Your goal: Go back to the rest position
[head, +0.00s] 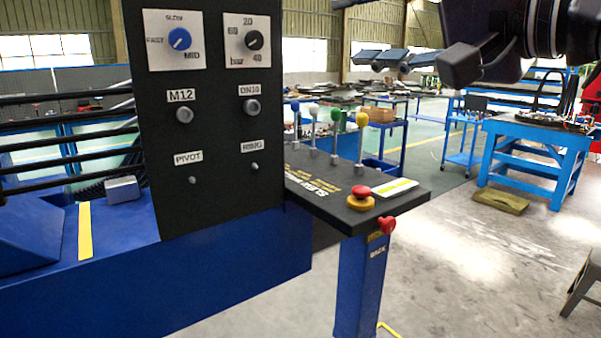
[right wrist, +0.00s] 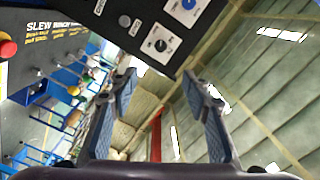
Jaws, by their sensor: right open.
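My right gripper shows in the right wrist view (right wrist: 160,80), with its two blue-padded fingers spread apart and nothing between them. Beyond the fingers are the roof and a corner of the black control panel. In the head view, dark parts of my right arm show at the top right, in front of the far windows and tables. My left gripper is in neither view. The black control panel (head: 215,135) stands upright at the left, with a blue knob (head: 179,39), a black knob (head: 254,40) and small buttons.
A black lever shelf (head: 320,185) juts right from the panel, with several coloured-ball levers, a red-and-yellow button (head: 361,197) and a red knob (head: 388,225) at its corner. Blue tables (head: 535,133) stand farther back. Grey floor (head: 480,270) is open at the right, with a stool (head: 585,275) at the edge.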

